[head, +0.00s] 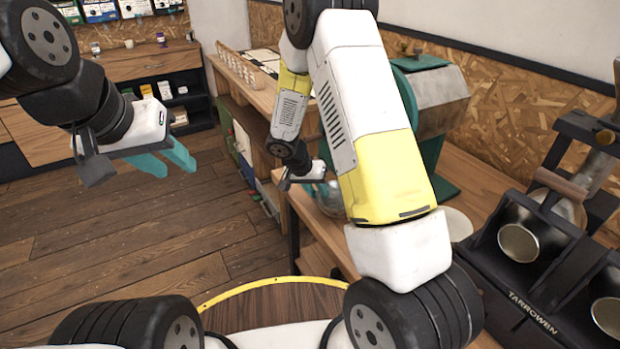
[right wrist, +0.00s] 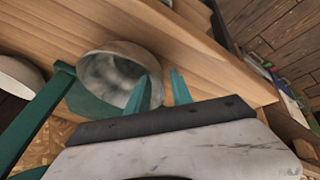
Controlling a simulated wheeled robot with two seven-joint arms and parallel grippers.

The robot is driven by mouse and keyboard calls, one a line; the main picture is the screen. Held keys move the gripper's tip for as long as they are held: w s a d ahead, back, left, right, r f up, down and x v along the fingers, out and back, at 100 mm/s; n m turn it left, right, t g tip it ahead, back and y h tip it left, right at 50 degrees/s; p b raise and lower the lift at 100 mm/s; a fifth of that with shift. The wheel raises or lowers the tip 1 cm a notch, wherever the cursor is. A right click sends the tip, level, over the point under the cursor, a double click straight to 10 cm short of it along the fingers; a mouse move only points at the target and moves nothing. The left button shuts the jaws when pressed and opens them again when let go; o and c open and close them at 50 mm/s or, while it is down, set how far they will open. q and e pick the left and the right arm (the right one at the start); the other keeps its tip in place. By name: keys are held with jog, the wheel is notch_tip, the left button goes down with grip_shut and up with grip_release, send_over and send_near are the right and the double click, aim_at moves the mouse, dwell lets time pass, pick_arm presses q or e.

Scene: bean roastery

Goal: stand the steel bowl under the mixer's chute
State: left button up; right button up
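The steel bowl (right wrist: 112,72) stands on the wooden bench in the right wrist view, its mouth toward the camera. In the head view the bowl (head: 329,203) is mostly hidden behind my right arm. My right gripper (right wrist: 160,73) is open at the bowl's rim. One finger overlaps the bowl's mouth and the other is outside; contact is unclear. In the head view the right gripper (head: 322,178) is small and partly hidden. The mixer (head: 438,95), green with a grey hopper, stands behind my right arm, its chute hidden. My left gripper (head: 178,165) is open and empty above the floor.
A pale round dish (head: 455,224) sits on the bench right of my right arm. A black sample roaster (head: 545,265) with metal cups stands at the right. The floor at left is clear.

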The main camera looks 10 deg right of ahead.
jog(key=v, duration=1.1)
jog(key=s+d+r+n+t+y, duration=0.2)
jog(key=s+r+n+y, duration=0.1)
jog(key=s+r, duration=0.7)
jog(key=s+d+r+n+t+y, duration=0.1)
jog(key=s+d+r+n+y, duration=0.1)
jog(key=s+r, duration=0.9)
jog(key=s+y, duration=0.1)
jog(key=s, duration=0.1)
jog(key=shift+s+n+t+y, duration=0.3)
jog(key=shift+n+t+y, duration=0.1)
jog(key=shift+o, duration=0.2)
jog(key=shift+r, duration=0.1)
